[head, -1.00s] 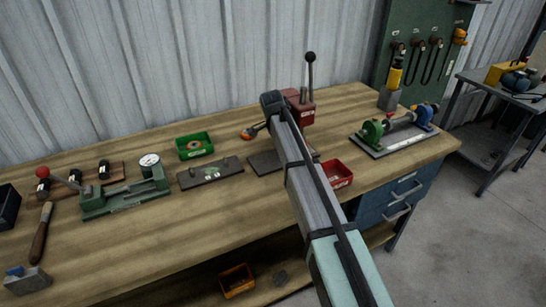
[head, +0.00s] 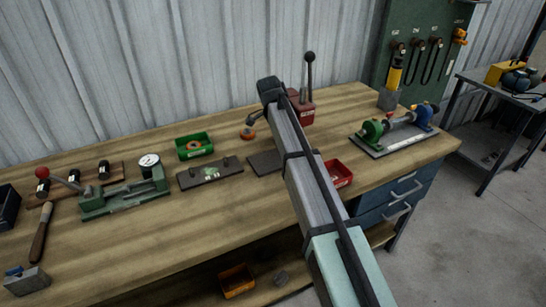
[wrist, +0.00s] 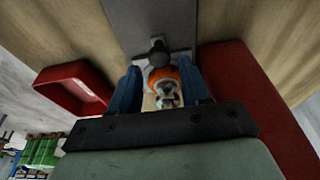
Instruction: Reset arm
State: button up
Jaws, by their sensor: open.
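My gripper (wrist: 160,88) shows in the wrist view with its two blue fingers apart. A small orange part (wrist: 187,76) with pale and dark pieces shows between the fingers, near a dark round knob (wrist: 158,53). I cannot tell whether a finger touches it. In the head view my arm reaches over the bench from the lower right, and its end hides the fingers. An orange piece (head: 248,134) shows just left of the arm's end, above the bench or on it; I cannot tell which.
The wooden bench (head: 150,235) holds a dark plate (head: 266,163), a red tray (head: 340,172), a green tray (head: 195,146), a red lever press (head: 302,108) and a green fixture (head: 125,197). A green and blue device (head: 398,131) stands at right.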

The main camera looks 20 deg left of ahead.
jog(key=shift+s+a+r, duration=0.1)
jog(key=shift+r, duration=0.45)
